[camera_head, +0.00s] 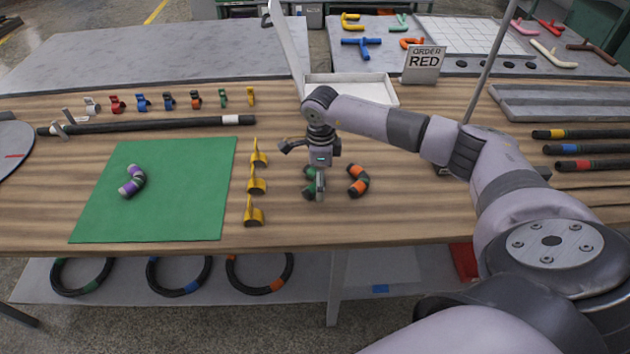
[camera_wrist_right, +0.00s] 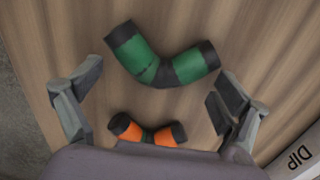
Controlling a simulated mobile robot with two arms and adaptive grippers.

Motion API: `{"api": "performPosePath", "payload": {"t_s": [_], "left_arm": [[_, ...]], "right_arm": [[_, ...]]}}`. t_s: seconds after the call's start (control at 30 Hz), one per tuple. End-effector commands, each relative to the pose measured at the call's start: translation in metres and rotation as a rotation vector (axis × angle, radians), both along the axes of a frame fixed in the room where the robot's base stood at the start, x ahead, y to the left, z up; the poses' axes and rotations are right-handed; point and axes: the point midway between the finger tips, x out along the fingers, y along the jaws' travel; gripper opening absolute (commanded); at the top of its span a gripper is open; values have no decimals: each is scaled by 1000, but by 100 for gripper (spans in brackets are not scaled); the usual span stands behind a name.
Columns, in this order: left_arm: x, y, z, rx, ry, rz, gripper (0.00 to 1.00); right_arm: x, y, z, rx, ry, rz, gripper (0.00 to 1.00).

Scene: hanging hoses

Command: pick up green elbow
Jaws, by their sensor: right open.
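The green elbow (camera_head: 309,183), with black ends, lies on the wooden table and is partly hidden behind my right gripper (camera_head: 304,171). In the right wrist view the green elbow (camera_wrist_right: 162,66) shows whole as a bent piece. The fingers of my right gripper (camera_wrist_right: 158,84) are spread to its left and right, apart from it, with nothing held. I cannot tell the exact height above the table. My left gripper is not in view.
An orange elbow (camera_head: 358,181) lies close to the right of the green one; the right wrist view shows it too (camera_wrist_right: 150,132). Yellow clips (camera_head: 255,185) stand to the left, beside a green mat (camera_head: 190,205) with a purple elbow (camera_head: 132,181). A white tray (camera_head: 375,92) is behind.

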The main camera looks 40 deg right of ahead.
Motion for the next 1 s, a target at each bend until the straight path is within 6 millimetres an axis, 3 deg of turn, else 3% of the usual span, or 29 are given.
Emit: {"api": "performPosePath", "payload": {"t_s": [0.9,1.0], "left_arm": [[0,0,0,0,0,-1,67],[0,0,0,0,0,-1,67]], "right_arm": [[0,0,0,1,1,0,29],[0,0,0,1,1,0,26]]}}
